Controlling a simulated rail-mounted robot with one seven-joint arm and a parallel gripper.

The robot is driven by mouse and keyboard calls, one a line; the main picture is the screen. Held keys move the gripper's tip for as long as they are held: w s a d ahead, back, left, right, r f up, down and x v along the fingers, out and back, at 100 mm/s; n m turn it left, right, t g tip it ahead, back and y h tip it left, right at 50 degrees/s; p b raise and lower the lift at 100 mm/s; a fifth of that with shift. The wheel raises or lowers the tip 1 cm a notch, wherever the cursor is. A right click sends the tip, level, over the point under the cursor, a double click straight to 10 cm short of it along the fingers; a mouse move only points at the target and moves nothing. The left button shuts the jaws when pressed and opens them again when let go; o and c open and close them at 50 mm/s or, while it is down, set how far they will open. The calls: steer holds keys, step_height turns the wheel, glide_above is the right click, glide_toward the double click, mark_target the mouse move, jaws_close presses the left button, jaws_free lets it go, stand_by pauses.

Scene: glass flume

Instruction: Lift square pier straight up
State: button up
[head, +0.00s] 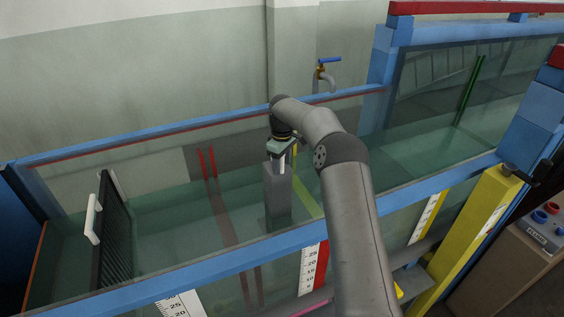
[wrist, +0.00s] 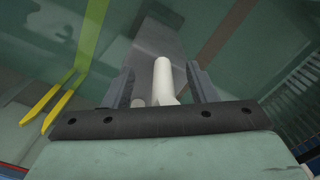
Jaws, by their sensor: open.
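The square pier (head: 278,195) is a grey upright block standing in the flume's water, its lower part under the surface. It also shows in the wrist view (wrist: 150,42) as a grey shape beyond the fingers. A white peg (wrist: 162,80) shows between the fingers in the wrist view; a white piece also shows at the pier's top in the head view. My gripper (wrist: 160,72) is open, with one dark finger on each side of the peg and gaps visible. In the head view my gripper (head: 281,153) is right at the pier's top.
Blue flume rails (head: 200,265) run along the near and far glass walls. A dark grille with a white handle (head: 92,218) stands at the left. A tap (head: 326,72) is behind the far wall. A green rod (head: 470,90) stands in the right section. Open water lies left of the pier.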

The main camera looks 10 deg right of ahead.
steer(key=shift+c, duration=0.3)
jaws_close()
stand_by(1.1)
steer(key=shift+w+r, duration=0.1)
steer(key=shift+r, duration=0.3)
steer(key=shift+r+p, duration=0.85)
steer(key=shift+a, duration=0.1)
